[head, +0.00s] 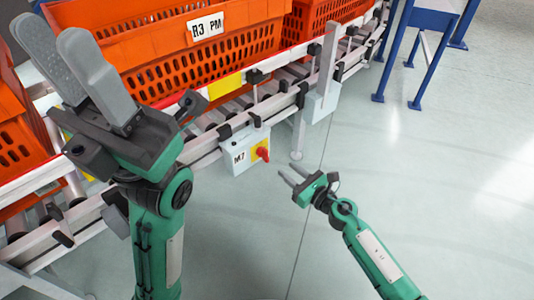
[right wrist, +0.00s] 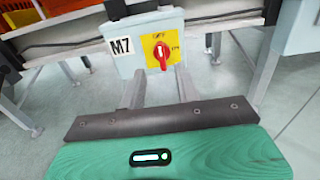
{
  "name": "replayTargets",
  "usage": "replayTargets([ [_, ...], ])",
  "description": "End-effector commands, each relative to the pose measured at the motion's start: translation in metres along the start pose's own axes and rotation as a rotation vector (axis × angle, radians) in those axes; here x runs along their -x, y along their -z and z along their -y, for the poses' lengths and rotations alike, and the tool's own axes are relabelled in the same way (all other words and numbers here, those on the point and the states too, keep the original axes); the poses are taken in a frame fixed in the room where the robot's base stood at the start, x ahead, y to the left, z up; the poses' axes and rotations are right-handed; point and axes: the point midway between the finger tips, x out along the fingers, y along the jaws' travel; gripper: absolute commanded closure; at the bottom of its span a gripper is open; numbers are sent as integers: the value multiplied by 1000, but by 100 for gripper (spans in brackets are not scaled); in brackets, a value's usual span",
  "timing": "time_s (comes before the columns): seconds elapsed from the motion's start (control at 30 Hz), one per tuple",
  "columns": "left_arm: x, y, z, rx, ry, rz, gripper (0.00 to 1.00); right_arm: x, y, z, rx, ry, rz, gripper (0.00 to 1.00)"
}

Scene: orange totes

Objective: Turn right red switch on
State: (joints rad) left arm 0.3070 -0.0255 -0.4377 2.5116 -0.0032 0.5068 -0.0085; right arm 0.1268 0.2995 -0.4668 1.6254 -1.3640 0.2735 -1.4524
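The red switch (head: 263,154) sits on a yellow plate on the grey box marked M7 (head: 236,154), fixed to the conveyor's side. In the right wrist view the red switch (right wrist: 162,55) stands upright, under a small label that is hard to read. My right gripper (head: 287,173) is open and empty, to the right of the switch and apart from it. In its wrist view its two fingers (right wrist: 160,85) point towards the box, with the knob above and between them. My left gripper (head: 65,45) is raised at the left; its fingers look apart and empty.
Orange totes (head: 165,82) stand on the roller conveyor (head: 215,142) behind the box. Another grey box (head: 320,101) hangs on the rail further right. A blue frame (head: 425,50) stands at the back right. The floor (head: 440,170) on the right is clear.

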Motion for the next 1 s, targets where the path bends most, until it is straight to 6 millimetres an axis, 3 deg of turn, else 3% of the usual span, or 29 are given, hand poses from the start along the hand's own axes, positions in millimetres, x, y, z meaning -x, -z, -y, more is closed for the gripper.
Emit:
replayTargets([
  [0.3, 0, 2, 1, 0, 8, -18, 67, -67, 1, 0, -2, 0, 3, 67],
  [0.5, -2, 2, 2, 0, 10, -27, 67, -97, 1, 0, -3, 0, 1, 67],
  [0.7, -5, 3, 3, 1, 13, -35, 67, -110, 1, 0, -3, 0, 0, 67],
  [0.97, -7, 3, 4, 0, 19, -37, 67, -111, 0, 0, -4, 0, 0, 67],
  [1.0, -7, 3, 4, 0, 19, -38, 67, -111, 0, 0, -4, 0, 0, 71],
])
